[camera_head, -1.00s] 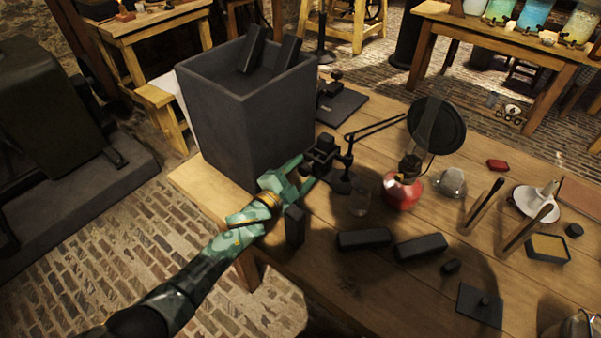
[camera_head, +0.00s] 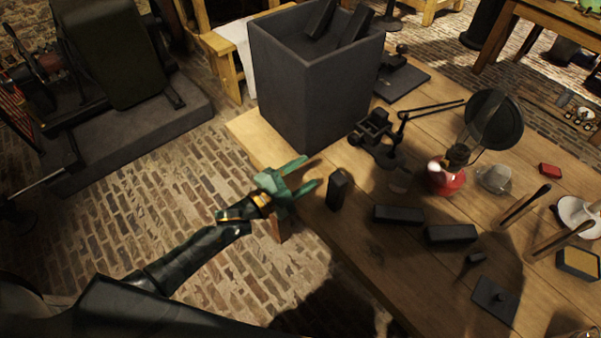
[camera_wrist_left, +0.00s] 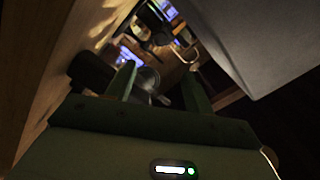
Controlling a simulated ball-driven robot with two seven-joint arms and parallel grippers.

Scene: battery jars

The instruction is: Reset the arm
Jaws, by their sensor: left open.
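My left gripper (camera_head: 308,174) is open and empty in the head view. It is at the table's near left edge, in front of the dark grey open box and left of an upright black block (camera_head: 337,188). Its two green fingers point right. In the left wrist view the fingers (camera_wrist_left: 158,85) stand apart with nothing held between them. My right gripper is in neither view.
The wooden table (camera_head: 350,255) carries the tall grey box (camera_head: 315,100) with black slabs in it. Two black blocks (camera_head: 398,214) (camera_head: 451,234) lie near the front. A red lamp (camera_head: 445,178) stands farther right. Brick floor (camera_head: 180,200) is clear at left.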

